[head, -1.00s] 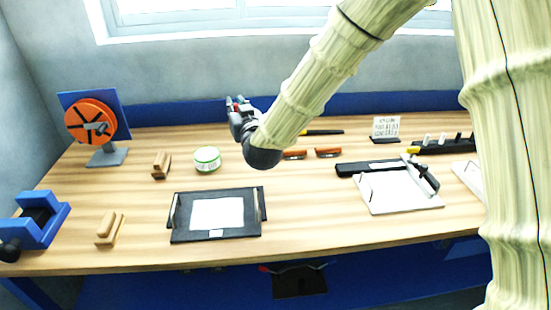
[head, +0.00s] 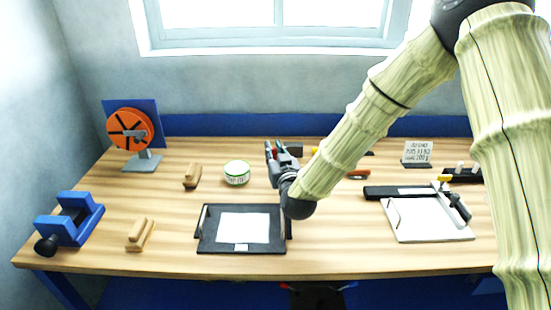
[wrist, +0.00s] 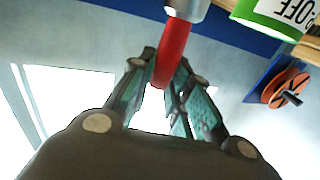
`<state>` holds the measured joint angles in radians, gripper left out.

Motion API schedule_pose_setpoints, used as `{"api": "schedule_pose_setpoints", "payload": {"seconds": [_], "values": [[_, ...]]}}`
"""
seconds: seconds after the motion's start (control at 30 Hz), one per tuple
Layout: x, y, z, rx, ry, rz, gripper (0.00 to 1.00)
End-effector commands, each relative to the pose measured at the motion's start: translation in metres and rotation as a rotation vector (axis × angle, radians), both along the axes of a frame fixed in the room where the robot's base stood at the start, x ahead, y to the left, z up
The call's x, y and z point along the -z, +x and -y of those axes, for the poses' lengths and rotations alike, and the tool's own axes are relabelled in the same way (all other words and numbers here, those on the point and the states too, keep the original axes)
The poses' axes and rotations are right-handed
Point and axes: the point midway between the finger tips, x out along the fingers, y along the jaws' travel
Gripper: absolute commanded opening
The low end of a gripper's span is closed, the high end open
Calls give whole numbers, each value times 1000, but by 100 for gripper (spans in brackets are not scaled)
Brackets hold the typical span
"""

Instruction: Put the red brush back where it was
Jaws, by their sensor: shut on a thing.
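My gripper (head: 275,148) is over the middle of the bench, just right of the white and green tub and behind the black tray. It is shut on the red brush (wrist: 172,52). In the wrist view the brush's red handle lies between the two fingers, and its metal collar (wrist: 188,8) runs out of the top of the picture. The bristles are not in view. In the head view only a bit of red shows at the fingers, and I cannot tell whether the brush touches the bench.
The tub (head: 236,173) and a wooden block (head: 192,176) stand left of my gripper. The black tray (head: 208,240) with white paper lies in front. A white board (head: 430,230), a black bar (head: 385,192) and a sign (head: 418,152) are at right. An orange reel (head: 130,130) stands at back left.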

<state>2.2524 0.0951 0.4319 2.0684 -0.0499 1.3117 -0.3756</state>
Motion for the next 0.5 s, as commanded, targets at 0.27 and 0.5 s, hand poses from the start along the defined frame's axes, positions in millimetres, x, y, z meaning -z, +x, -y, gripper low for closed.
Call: {"api": "schedule_pose_setpoints", "payload": {"seconds": [0.27, 0.5], "values": [[24, 0, 0, 0, 0, 0, 0], [25, 0, 0, 0, 0, 0, 0]]}}
